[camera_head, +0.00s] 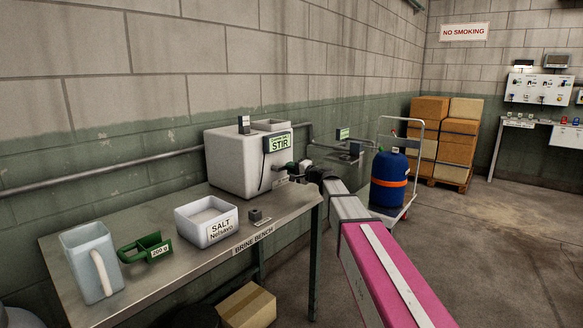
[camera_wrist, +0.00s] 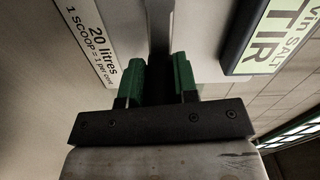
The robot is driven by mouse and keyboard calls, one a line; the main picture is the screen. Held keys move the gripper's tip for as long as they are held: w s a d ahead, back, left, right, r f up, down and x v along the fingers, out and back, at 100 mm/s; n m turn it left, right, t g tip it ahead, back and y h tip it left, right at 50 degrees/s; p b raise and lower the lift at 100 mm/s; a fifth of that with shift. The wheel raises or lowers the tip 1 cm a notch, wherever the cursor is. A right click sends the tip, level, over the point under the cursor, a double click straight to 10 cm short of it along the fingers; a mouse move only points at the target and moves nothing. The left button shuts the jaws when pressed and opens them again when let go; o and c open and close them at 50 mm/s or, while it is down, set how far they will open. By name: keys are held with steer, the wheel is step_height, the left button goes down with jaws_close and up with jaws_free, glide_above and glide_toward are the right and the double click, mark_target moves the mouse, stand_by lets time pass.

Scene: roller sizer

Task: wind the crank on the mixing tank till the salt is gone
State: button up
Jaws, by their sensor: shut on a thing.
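The mixing tank (camera_head: 232,163) is a white box at the far end of the brine bench, with a "STIR" sign (camera_head: 278,144) on its front. My gripper (camera_head: 298,170) is at the tank's right front side. In the wrist view, the green pads of my gripper (camera_wrist: 160,82) are closed about a dark upright bar, the crank (camera_wrist: 159,30). The tank's wall carries a "20 litres" label (camera_wrist: 95,35) there. The rest of the crank is hidden by my gripper. The inside of the tank and any salt in it cannot be seen.
A blue cylinder (camera_head: 388,172) on a trolley stands right of my arm. The floor at right is clear.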

steer(key=f+m, duration=0.1)
steer(key=m, duration=0.1)
steer(key=f+m, duration=0.1)
steer(key=shift+s+a+m, duration=0.1)
steer(key=shift+s+m, duration=0.1)
steer(key=shift+m, duration=0.2)
steer(key=m, duration=0.2)
steer(key=f, duration=0.1)
steer(key=shift+s+a+m, duration=0.15)
steer(key=shift+s+m, duration=0.1)
steer(key=shift+m, duration=0.15)
steer(key=m, duration=0.1)
steer(key=s+f+m, duration=0.1)
steer(key=m, duration=0.1)
steer(key=shift+a, duration=0.35)
steer(key=shift+s+a+f+m, duration=0.15)
steer(key=shift+s+f+m, duration=0.05)
steer(key=shift+m, duration=0.6)
steer(key=shift+s+a+f+m, duration=0.15)
steer(key=shift+m, duration=0.65)
steer(key=o, duration=0.9)
